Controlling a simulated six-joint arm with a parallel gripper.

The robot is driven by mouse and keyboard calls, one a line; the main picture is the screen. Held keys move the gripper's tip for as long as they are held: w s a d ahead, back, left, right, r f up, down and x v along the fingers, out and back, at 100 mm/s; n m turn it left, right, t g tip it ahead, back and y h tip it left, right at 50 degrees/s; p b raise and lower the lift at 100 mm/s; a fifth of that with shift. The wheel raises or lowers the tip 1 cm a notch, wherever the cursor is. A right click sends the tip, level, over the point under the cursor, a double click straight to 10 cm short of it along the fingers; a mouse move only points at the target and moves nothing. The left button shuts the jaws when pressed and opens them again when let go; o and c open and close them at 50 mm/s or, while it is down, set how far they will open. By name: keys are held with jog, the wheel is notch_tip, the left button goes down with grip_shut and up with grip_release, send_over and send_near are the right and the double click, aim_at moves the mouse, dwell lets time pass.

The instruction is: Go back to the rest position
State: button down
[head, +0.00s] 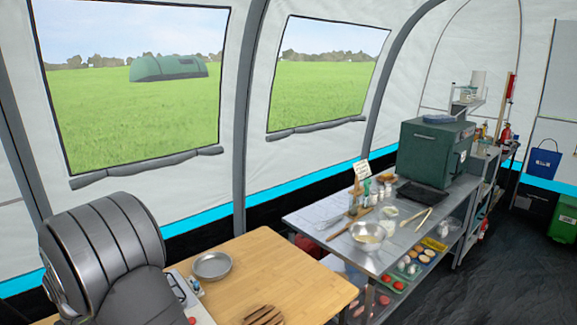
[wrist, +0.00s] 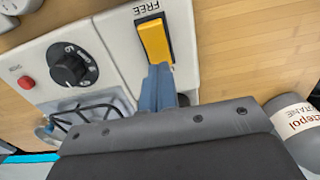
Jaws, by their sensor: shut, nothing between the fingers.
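My gripper (wrist: 161,72) shows in the wrist view, its blue fingers shut together with nothing between them. The fingertips are at the lower end of a yellow rocker switch (wrist: 154,40) marked FREE, on a pale stove panel (wrist: 112,28). I cannot tell whether they touch the switch. A black knob (wrist: 70,69) and a red button (wrist: 26,83) are to the left of the fingers. In the head view the gripper is hidden; my dark arm fills the lower left.
A black grate (wrist: 85,115) lies near the gripper, and a grey gas canister (wrist: 296,128) is at right. In the head view, a metal pan (head: 212,266) sits on the wooden table (head: 265,262). A steel table (head: 310,219) with a bowl (head: 368,235) and utensils stands beyond.

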notch_tip(320, 180, up, 5)
notch_tip(320, 180, down, 6)
jog(key=shift+f, duration=0.25)
jog(key=s+d+r, duration=0.1)
jog(key=r, duration=0.7)
jog(key=s+d+r+t+y, duration=0.1)
jog(key=s+d+r, duration=0.1)
jog(key=r, duration=0.6)
jog(key=shift+s+d+r, duration=0.2)
jog(key=shift+d, duration=0.05)
dwell(0.7)
